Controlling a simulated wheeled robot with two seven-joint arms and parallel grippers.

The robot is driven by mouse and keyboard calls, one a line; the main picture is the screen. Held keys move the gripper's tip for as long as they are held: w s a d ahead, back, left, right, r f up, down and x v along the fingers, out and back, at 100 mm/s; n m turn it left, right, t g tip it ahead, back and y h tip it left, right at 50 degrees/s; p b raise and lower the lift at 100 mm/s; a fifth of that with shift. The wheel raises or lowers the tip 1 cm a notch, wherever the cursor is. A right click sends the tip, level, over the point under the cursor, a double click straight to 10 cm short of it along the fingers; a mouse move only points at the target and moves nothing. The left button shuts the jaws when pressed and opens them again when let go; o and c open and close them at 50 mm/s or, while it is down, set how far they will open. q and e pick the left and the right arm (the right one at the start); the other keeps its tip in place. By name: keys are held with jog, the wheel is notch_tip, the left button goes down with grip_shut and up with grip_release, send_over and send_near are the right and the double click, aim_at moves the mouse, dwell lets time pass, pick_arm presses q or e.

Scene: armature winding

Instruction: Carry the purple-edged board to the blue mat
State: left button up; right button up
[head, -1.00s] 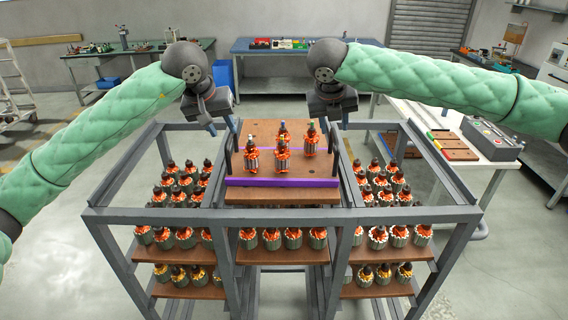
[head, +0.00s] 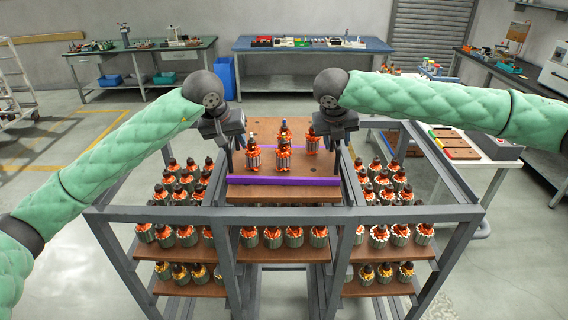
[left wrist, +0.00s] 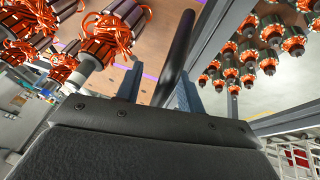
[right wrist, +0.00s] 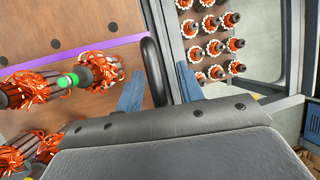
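The purple-edged board (head: 283,181) is brown and lies on the middle section of the grey rack, with several orange-wound armatures (head: 284,160) upright on it. A dark handle stands at each side. My left gripper (head: 230,150) is at the left handle; in the left wrist view its blue fingers (left wrist: 158,92) stand apart on either side of the handle (left wrist: 178,55). My right gripper (head: 342,148) is at the right handle; its fingers (right wrist: 160,88) are also apart, with the handle (right wrist: 153,68) between them. I cannot make out a blue mat.
Grey rack posts and rails (head: 130,213) stand close on both sides, with shelves of several armatures (head: 180,235) beside and below the board. A white table (head: 480,158) is at the right. A blue-topped bench (head: 312,45) is at the back.

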pick_arm(q)
grip_shut()
pick_arm(e)
grip_shut()
pick_arm(q)
jog(key=shift+r, duration=0.25)
pick_arm(e)
jog(key=shift+w+r, duration=0.1)
jog(key=shift+r, duration=0.2)
